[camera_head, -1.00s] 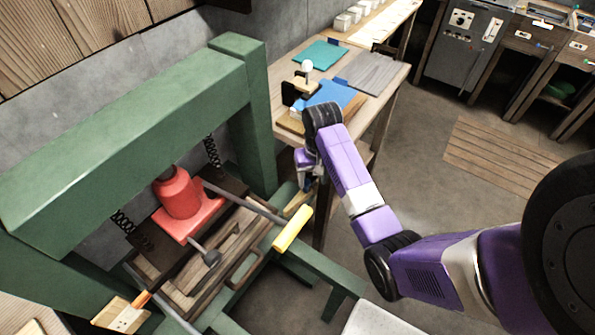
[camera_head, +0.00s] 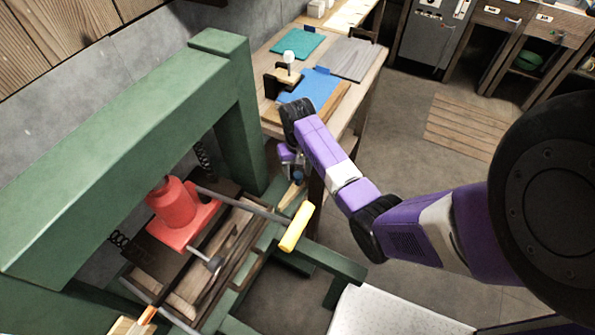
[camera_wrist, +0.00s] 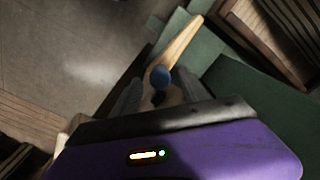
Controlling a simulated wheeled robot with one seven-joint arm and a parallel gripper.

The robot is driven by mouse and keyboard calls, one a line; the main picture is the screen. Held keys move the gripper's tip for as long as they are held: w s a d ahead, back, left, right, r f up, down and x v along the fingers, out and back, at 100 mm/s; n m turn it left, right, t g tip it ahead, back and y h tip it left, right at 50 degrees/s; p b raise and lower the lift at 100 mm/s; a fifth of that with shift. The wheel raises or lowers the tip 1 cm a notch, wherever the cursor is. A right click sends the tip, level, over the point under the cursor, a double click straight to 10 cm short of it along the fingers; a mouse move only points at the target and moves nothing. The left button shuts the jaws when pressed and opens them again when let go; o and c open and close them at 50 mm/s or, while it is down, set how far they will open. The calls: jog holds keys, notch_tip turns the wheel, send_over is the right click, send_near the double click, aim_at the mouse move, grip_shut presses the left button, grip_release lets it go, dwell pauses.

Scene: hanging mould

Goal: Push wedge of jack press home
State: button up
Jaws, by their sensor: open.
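The green jack press (camera_head: 120,140) fills the left of the head view, with a red jack (camera_head: 172,205) inside its frame. A pale wooden wedge (camera_head: 291,194) lies at the press's right post, under my gripper (camera_head: 297,177). In the wrist view the wedge (camera_wrist: 182,42) runs up and right against green beams. A blue knob (camera_wrist: 160,76) shows over it, between the two fingers of my gripper (camera_wrist: 157,92). My gripper is open. Whether a finger touches the knob or wedge cannot be told. Another wooden wedge with an orange part (camera_head: 132,325) sits at the press's lower left.
A yellow-handled bar (camera_head: 296,227) sticks out of the jack near my gripper. A wooden workbench (camera_head: 365,85) with blue and teal sheets stands behind my arm. A white-topped surface (camera_head: 385,315) is at the front. Floor to the right is open, with a slatted mat (camera_head: 465,125).

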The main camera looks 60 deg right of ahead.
jog(key=shift+f, duration=0.2)
jog(key=shift+c, duration=0.4)
grip_shut()
dwell(1.0)
